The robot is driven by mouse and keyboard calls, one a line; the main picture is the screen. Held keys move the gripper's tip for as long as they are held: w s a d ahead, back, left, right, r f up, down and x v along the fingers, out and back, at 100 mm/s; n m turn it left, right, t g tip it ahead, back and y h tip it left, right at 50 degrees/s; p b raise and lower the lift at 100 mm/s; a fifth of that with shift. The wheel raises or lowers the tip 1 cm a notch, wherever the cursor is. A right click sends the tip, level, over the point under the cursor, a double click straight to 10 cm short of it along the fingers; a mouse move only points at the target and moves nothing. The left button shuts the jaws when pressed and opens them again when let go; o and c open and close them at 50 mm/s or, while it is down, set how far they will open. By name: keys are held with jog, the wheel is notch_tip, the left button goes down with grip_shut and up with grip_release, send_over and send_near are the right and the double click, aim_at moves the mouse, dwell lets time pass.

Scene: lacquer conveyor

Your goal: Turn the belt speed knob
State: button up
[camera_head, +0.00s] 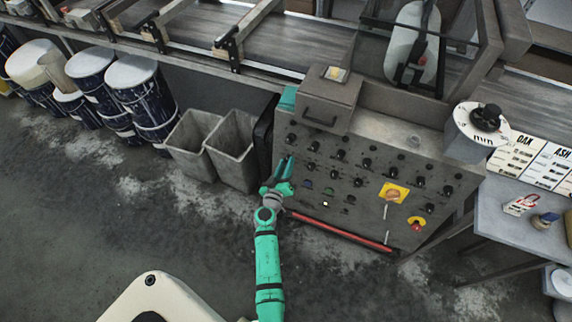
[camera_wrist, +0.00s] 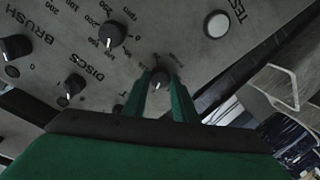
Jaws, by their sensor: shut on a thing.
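The grey control panel (camera_head: 372,172) carries rows of black knobs. My gripper (camera_head: 285,168) is at the left side of this panel in the head view. In the wrist view, my gripper (camera_wrist: 162,92) has its two green fingers on either side of a small black knob (camera_wrist: 160,78) with a pale pointer mark, and it is shut on it. The lettering around this knob is too small to read, so I cannot tell whether it is the belt speed knob. A larger knob (camera_wrist: 112,35) with a numbered scale sits up and left of it.
Knobs by the words DISCS (camera_wrist: 74,86) and BRUSH (camera_wrist: 15,47), and a white TEST button (camera_wrist: 217,25), are near my fingers. Two grey bins (camera_head: 232,150) stand left of the panel. A red bar (camera_head: 340,232) runs along the panel's lower edge.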

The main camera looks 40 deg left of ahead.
jog(key=shift+a, duration=0.1)
jog(key=o, duration=1)
jog(key=shift+o, duration=0.2)
jog(key=v, duration=1.1)
